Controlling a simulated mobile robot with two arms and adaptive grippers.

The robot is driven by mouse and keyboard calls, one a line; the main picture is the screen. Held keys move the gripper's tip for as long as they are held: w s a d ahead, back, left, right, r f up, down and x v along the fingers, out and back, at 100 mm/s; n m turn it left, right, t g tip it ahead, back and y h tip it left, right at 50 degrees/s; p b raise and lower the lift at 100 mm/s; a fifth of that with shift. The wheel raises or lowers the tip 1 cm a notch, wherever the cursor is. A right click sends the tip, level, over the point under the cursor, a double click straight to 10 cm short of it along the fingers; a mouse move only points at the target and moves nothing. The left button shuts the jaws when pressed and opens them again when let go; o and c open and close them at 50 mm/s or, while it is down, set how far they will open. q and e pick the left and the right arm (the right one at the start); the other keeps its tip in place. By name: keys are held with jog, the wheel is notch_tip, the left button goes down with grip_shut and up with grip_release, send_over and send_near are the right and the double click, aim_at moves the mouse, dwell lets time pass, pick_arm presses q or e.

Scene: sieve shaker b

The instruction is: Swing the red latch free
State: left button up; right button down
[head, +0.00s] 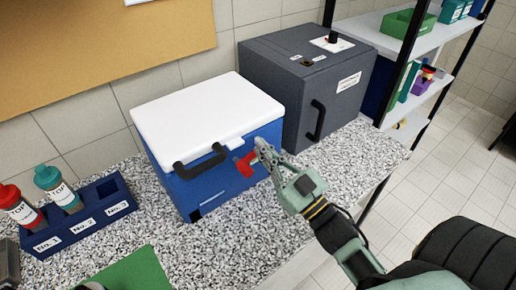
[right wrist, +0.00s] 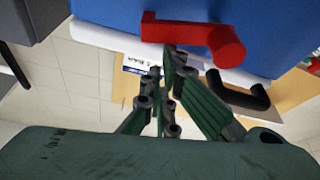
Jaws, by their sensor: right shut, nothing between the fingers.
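The red latch (head: 246,165) is on the front of the blue box with the white lid (head: 208,115), to the right of the black handle (head: 200,162). My right gripper (head: 262,147) is shut and empty, with its tips right beside the latch. In the right wrist view the red latch (right wrist: 195,36) shows as a bar with a round knob against the blue wall, and the gripper tips (right wrist: 172,58) lie close to it. I cannot tell whether they touch. My left gripper is not in view in the head view.
A grey cabinet (head: 290,85) with a black handle stands to the right of the box. A blue rack (head: 85,215) with red-capped and teal-capped bottles stands at the left. A green mat (head: 135,272) lies in front on the speckled counter (head: 225,235). White shelves (head: 425,38) stand at the right.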

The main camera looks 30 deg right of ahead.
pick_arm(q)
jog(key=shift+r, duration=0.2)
pick_arm(e)
jog(key=shift+d+f+m+h, duration=0.3)
jog(key=shift+m+h, duration=0.1)
jog(key=shift+m, duration=0.5)
jog(key=shift+d+f+m+h, duration=0.3)
jog(key=shift+m+h, duration=0.1)
jog(key=shift+m, duration=0.5)
pick_arm(q)
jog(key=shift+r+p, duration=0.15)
jog(key=shift+p, duration=0.2)
pick_arm(e)
jog(key=shift+w+r, duration=0.1)
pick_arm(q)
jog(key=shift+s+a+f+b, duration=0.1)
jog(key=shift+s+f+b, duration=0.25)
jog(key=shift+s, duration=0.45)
pick_arm(e)
jog(key=s+d, duration=0.1)
jog(key=s, duration=0.8)
jog(key=shift+s+d+r, duration=0.15)
jog(key=shift+s+r, duration=0.05)
jog(key=shift+r, duration=0.05)
